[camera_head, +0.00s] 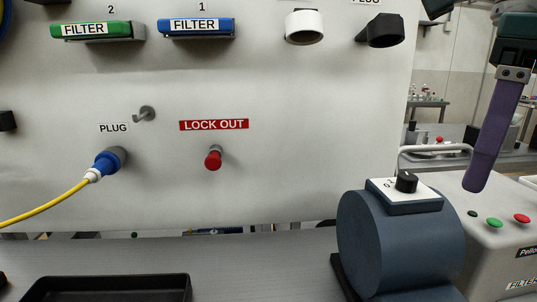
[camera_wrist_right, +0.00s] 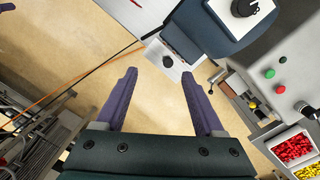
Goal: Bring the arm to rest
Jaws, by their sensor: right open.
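My right gripper (camera_head: 477,182) hangs at the right of the head view, with a purple finger pointing down above the grey machine at the right. In the right wrist view my right gripper (camera_wrist_right: 159,75) has its two purple fingers spread apart, with nothing between them but floor and a bench edge beyond. It is open and empty. My left gripper is not in view.
A blue-grey drum with a knob (camera_head: 400,240) stands beside the machine with green (camera_head: 495,222) and red buttons. A black tray (camera_head: 108,288) lies on the bench. The panel carries a plugged blue connector (camera_head: 107,162), a red lock-out knob (camera_head: 213,158) and filters (camera_head: 196,27).

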